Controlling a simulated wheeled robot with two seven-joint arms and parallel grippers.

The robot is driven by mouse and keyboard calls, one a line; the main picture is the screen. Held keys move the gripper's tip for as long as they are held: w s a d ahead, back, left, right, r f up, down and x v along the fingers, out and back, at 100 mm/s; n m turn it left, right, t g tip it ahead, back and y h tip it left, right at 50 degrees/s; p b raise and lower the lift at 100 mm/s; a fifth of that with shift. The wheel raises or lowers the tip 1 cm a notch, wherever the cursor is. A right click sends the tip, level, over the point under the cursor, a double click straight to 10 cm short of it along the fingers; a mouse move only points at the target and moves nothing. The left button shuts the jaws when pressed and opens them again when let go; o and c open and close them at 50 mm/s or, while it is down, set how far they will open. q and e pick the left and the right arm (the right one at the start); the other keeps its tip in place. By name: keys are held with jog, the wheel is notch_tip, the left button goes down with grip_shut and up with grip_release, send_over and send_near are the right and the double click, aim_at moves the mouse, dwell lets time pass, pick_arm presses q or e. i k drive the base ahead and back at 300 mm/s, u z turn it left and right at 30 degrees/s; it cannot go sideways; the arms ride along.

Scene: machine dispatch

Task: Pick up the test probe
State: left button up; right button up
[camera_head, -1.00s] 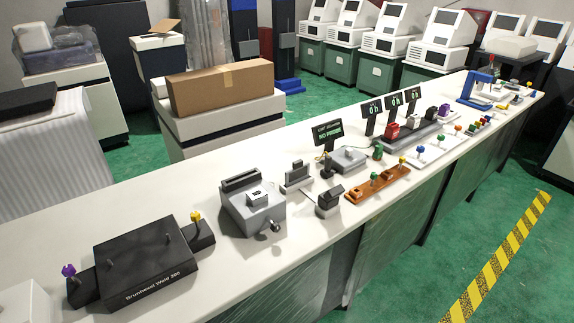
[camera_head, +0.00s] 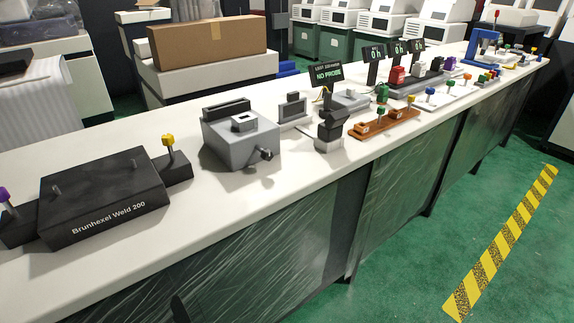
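A small dark upright piece with a thin yellow line (camera_head: 327,97) stands under the "NO PROBE" display (camera_head: 327,74) on the long white bench; it may be the test probe, but it is too small to tell. A grey block with a black top (camera_head: 329,133) stands just in front and partly hides it. A flat grey unit (camera_head: 351,101) sits to its right. Neither of my grippers is in view.
The white bench (camera_head: 225,200) runs from lower left to upper right. A black "Brunhexel Weld 200" box (camera_head: 104,197), a grey vise-like machine (camera_head: 240,140) and an orange-brown tray (camera_head: 385,124) stand on it. Green floor with a striped yellow line (camera_head: 507,235) is open at right.

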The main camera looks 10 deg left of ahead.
aim_at(328, 96)
jog(key=z, duration=1.4)
jog(key=i, duration=1.9)
jog(key=u, duration=2.4)
